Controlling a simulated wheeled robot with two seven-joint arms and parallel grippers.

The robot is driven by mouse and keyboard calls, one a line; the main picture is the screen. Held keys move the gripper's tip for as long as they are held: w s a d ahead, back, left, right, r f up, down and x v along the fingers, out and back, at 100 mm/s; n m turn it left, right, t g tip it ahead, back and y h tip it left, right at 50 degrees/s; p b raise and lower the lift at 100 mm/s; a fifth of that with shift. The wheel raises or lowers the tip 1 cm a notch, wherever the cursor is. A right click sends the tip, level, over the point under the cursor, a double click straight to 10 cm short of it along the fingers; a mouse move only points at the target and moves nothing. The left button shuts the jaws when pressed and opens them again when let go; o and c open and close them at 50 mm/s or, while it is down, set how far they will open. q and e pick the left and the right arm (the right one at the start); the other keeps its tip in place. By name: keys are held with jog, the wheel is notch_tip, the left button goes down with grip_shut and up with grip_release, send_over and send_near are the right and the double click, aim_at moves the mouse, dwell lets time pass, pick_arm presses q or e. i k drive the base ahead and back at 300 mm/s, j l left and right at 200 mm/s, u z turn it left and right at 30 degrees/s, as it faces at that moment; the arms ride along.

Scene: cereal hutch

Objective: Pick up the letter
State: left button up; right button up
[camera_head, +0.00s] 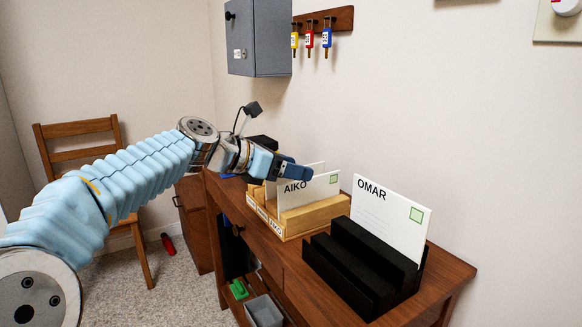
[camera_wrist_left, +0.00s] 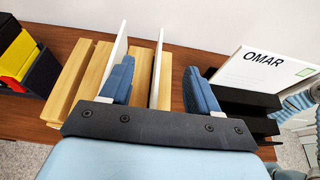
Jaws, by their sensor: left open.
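A white letter marked AIKO (camera_head: 318,188) stands upright in a wooden sorter (camera_head: 312,217) on the desk. A second white letter stands behind it, mostly hidden in the head view; its edge (camera_wrist_left: 114,62) shows in the left wrist view. A white letter marked OMAR (camera_head: 392,218) stands in a black holder (camera_head: 345,270). My left gripper (camera_head: 296,172) is open over the sorter. In the left wrist view its fingers (camera_wrist_left: 158,88) straddle the right-hand letter edge (camera_wrist_left: 157,66), with gaps visible on both sides. The other letter is outside the fingers, to the left.
Black, yellow and red items (camera_wrist_left: 20,55) stand left of the sorter in the left wrist view. A grey wall cabinet (camera_head: 258,38) and several key tags (camera_head: 310,40) hang above. A wooden chair (camera_head: 85,150) stands at the left. The wall rises directly behind the desk.

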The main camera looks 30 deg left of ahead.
aim_at(403, 224)
jog(key=k+j, duration=0.75)
jog(key=k, duration=0.1)
